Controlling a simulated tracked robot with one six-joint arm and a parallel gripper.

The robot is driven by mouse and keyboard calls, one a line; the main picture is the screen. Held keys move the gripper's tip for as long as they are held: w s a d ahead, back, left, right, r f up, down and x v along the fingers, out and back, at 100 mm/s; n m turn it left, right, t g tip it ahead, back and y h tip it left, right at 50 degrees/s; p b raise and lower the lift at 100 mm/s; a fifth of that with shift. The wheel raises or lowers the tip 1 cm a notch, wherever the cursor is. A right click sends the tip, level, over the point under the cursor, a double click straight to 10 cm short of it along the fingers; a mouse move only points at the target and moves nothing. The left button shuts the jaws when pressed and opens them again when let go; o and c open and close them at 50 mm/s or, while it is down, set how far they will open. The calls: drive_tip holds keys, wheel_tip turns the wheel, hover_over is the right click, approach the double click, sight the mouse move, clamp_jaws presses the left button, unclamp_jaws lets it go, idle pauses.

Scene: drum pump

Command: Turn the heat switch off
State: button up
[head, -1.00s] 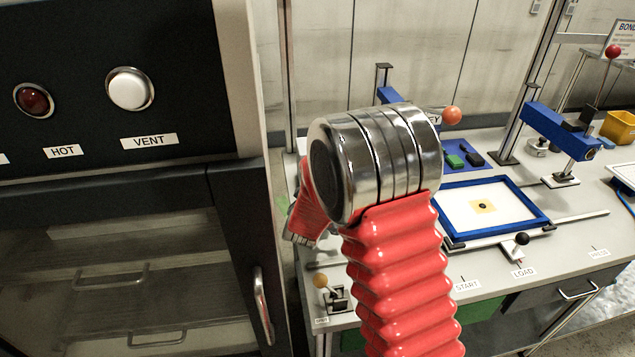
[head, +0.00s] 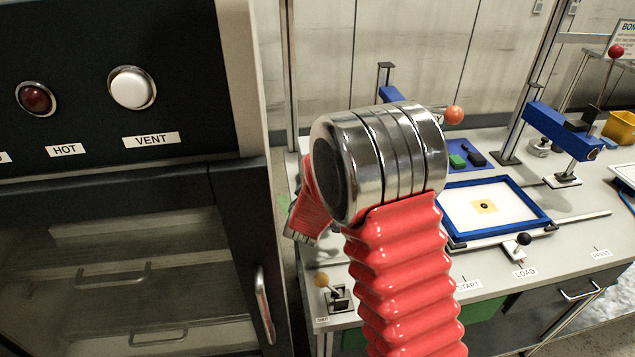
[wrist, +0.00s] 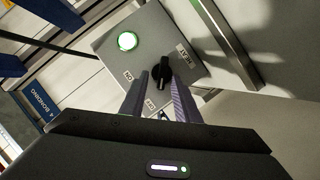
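The heat switch is a black knob (wrist: 162,73) on a grey box (wrist: 112,48) in the wrist view, beside a HEAT label. ON and OFF labels sit left of and below the knob. A green-ringed lamp (wrist: 127,41) on the box glows bright. My gripper (wrist: 159,82) is open, with one finger on each side of the knob and a narrow gap visible. I cannot tell whether the fingers touch it or which label it points to. In the head view my red arm hides the switch and the fingertips.
A dark cabinet (head: 110,175) with HOT lamp and VENT button stands close at left. The bench (head: 400,300) holds a blue-framed screen (head: 495,210), a small lever with a tan ball (head: 321,281) and a blue post clamp (head: 560,130). A metal rail (wrist: 222,45) runs beside the switch box.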

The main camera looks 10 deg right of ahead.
wheel_tip(320, 180, up, 9)
drive_tip(key=shift+r, duration=0.15)
idle(0.4)
drive_tip(key=shift+d, duration=0.1)
drive_tip(key=s+d+r+m+y, duration=0.1)
drive_tip(key=s+d+r, duration=0.1)
drive_tip(key=s+d, duration=0.5)
drive_tip(key=s+a+f+m+y, duration=0.4)
drive_tip(key=s+f+m, duration=0.1)
drive_tip(key=m, duration=0.2)
drive_tip(key=shift+a+f+g+y, duration=0.15)
drive_tip(key=shift+f+g+y, duration=0.15)
drive_tip(key=shift+f+g, duration=0.1)
idle(0.3)
idle(0.3)
drive_tip(key=shift+x, duration=6.85)
